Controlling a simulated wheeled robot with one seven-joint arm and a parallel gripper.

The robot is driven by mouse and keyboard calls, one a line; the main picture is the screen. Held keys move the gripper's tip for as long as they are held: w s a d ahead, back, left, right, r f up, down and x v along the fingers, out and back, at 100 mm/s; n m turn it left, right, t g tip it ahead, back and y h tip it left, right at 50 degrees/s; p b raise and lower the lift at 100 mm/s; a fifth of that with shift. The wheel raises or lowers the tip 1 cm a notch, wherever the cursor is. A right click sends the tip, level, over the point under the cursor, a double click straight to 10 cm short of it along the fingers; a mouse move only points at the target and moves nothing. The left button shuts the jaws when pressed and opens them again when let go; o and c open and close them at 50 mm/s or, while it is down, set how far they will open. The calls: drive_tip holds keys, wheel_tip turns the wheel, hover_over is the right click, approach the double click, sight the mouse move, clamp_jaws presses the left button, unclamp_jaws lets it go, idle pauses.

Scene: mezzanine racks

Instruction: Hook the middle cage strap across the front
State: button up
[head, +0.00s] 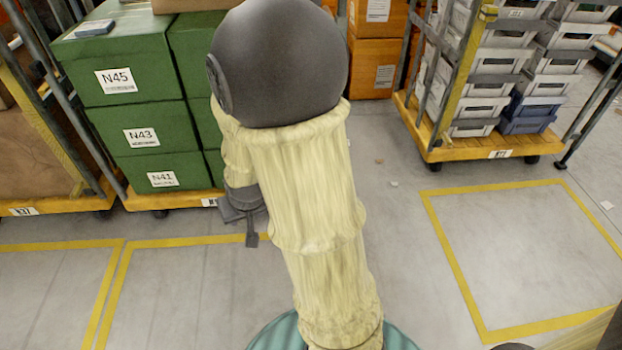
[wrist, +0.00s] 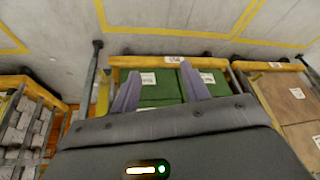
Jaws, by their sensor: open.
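The middle cage (head: 178,201) stands behind my arm in the head view, loaded with stacked green boxes (head: 135,90) labelled N45, N43 and N41. My gripper (head: 249,232) shows in the head view in front of the cage's right part, partly behind my arm. In the wrist view my gripper (wrist: 160,70) has its two fingers spread apart with nothing between them. The yellow edge of the middle cage (wrist: 140,61) and the green boxes (wrist: 160,88) lie beyond the fingers. I cannot make out the strap or its hook in either view; my arm hides part of the cage front.
A cage with a brown load (head: 35,150) stands close on the left. A cage of grey crates (head: 470,148) stands at the right, with orange boxes (head: 375,65) farther back. Yellow-marked floor bays (head: 525,250) in front are clear.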

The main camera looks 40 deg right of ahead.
drive_tip(key=w+d+f+m+t+h+b, duration=0.25)
drive_tip(key=w+d+f, duration=0.25)
drive_tip(key=d+f, duration=0.3)
drive_tip(key=w+d+f+m+t+h+b, duration=0.1)
drive_tip(key=w+d+f+m+h+b, duration=0.15)
drive_tip(key=w+d+f, duration=0.45)
drive_tip(key=s+d+f+n+t+h+b, duration=0.3)
drive_tip(key=d+f+t, duration=0.4)
drive_tip(key=d+f, duration=0.4)
wheel_tip(320, 180, down, 2)
drive_tip(key=shift+s+d+f+h+b, duration=0.1)
drive_tip(key=shift+s+d+h+b, duration=0.4)
drive_tip(key=shift+b, duration=0.4)
drive_tip(key=b+x, duration=0.8)
drive_tip(key=x, duration=0.8)
drive_tip(key=shift+w, duration=0.25)
drive_tip(key=shift+w+d, duration=0.15)
drive_tip(key=shift+w, duration=0.2)
